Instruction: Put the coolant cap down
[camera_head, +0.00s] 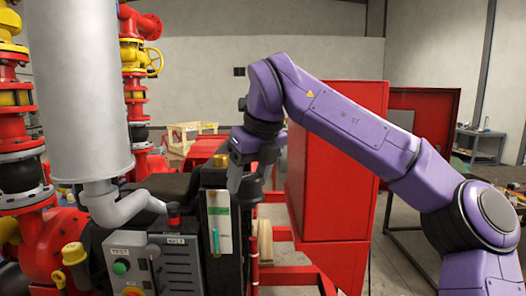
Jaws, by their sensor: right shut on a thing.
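My right gripper (254,183) hangs fingers-down just to the right of the dark engine unit, left of the tall red cabinet. It is shut on a dark round piece (250,190) that shows between its fingers, which I take to be the coolant cap; its details are too dark and small to make out. A small brass-coloured fitting (221,160) stands on top of the dark unit (215,178), left of the gripper. I cannot tell whether the held piece touches anything below it. My left gripper is not in view.
A red cabinet (330,190) stands close on the right, under my right arm. A grey exhaust cylinder (80,90) and a control box with a green button (120,268) fill the left. A workbench (480,145) is far right.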

